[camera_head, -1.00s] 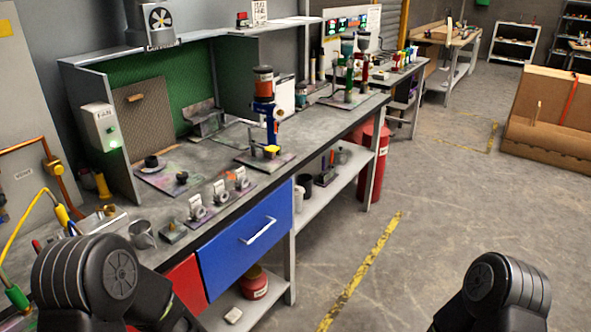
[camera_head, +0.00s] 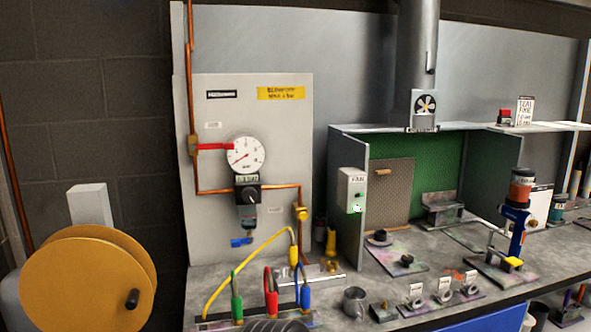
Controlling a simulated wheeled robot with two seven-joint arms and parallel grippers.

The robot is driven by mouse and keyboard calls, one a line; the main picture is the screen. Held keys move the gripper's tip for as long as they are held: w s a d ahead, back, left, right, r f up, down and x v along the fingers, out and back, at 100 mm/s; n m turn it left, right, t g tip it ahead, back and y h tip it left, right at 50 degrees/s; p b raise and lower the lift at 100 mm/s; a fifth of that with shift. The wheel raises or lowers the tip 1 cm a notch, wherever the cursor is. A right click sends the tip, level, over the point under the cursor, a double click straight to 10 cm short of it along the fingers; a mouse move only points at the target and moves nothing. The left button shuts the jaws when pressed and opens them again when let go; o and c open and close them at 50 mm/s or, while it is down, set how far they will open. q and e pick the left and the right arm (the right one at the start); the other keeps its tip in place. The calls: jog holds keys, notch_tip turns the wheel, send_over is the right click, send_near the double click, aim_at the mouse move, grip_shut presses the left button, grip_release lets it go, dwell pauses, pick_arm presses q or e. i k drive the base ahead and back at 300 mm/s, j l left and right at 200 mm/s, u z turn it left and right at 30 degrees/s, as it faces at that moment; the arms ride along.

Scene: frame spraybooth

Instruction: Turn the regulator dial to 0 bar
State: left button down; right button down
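The regulator dial (camera_head: 248,193) is a dark knob on the pipework of a pale wall panel (camera_head: 292,130). A round white pressure gauge (camera_head: 246,155) with a red needle sits just above it. The gauge numbers are too small to read. A filter bowl with a blue valve handle (camera_head: 241,242) hangs below the dial. Neither gripper shows in the head view; only a dark ribbed part of my arm shows at the bottom edge, well below the dial.
Yellow, green, red and blue hose ends (camera_head: 270,292) stand on the bench below the panel. A metal cup (camera_head: 355,302) and a fan switch box (camera_head: 352,190) are to the right. A large orange reel (camera_head: 88,282) is at the left.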

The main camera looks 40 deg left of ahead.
aim_at(249, 195)
jog(key=u, duration=1)
